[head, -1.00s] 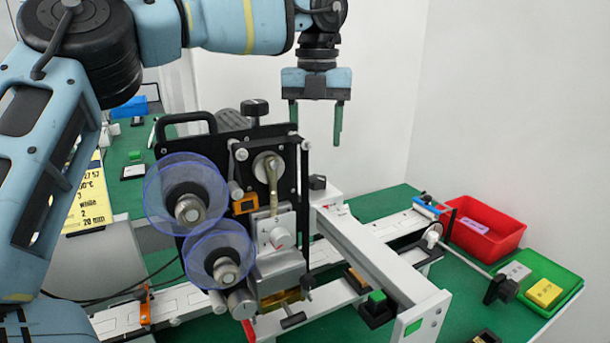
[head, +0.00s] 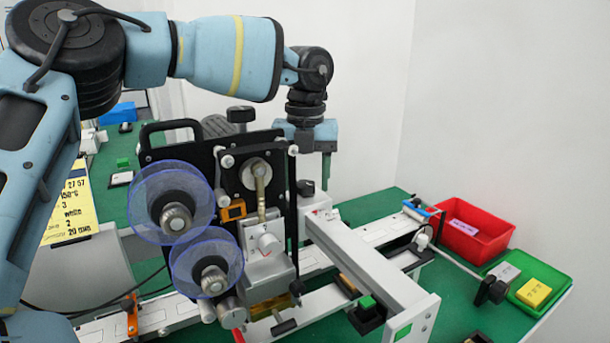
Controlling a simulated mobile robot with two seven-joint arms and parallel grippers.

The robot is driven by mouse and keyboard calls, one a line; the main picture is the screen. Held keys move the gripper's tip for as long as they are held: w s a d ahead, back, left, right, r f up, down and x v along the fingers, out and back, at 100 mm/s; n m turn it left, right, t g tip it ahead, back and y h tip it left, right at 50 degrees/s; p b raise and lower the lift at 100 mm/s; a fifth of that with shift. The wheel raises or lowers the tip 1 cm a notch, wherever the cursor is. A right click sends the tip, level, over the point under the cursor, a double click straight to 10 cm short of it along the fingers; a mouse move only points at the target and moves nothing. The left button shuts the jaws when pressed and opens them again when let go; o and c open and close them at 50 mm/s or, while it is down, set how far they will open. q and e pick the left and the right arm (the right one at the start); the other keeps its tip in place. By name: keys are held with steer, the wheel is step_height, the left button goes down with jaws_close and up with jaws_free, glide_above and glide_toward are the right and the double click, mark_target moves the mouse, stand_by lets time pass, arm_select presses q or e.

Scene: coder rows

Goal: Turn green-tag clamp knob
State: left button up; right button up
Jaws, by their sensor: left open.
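A green square tag (head: 403,332) is on the near end face of the white beam (head: 375,265). A black knob (head: 306,187) stands at the beam's far end, beside the coder's black plate. Another black knob (head: 240,115) is on top of the coder, and a third black knob (head: 492,290) is on the end of a rod at the right. I cannot tell which knob the green tag belongs to. My left gripper (head: 311,165) is open and points down, just above and behind the knob at the beam's far end. Its left finger is mostly hidden by the coder. My right gripper is not in view.
The coder (head: 232,185) with two blue translucent reels fills the middle. A green button (head: 367,302) on a black box is beside the beam. A red bin (head: 470,233) and a green tray (head: 555,308) holding a yellow block (head: 534,292) stand at right.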

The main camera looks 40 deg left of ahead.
arm_select(q)
steer(key=c, duration=1)
steer(key=m+b, duration=0.1)
steer(key=m, duration=0.2)
steer(key=shift+m+b, duration=0.5)
steer(key=shift+m, duration=0.9)
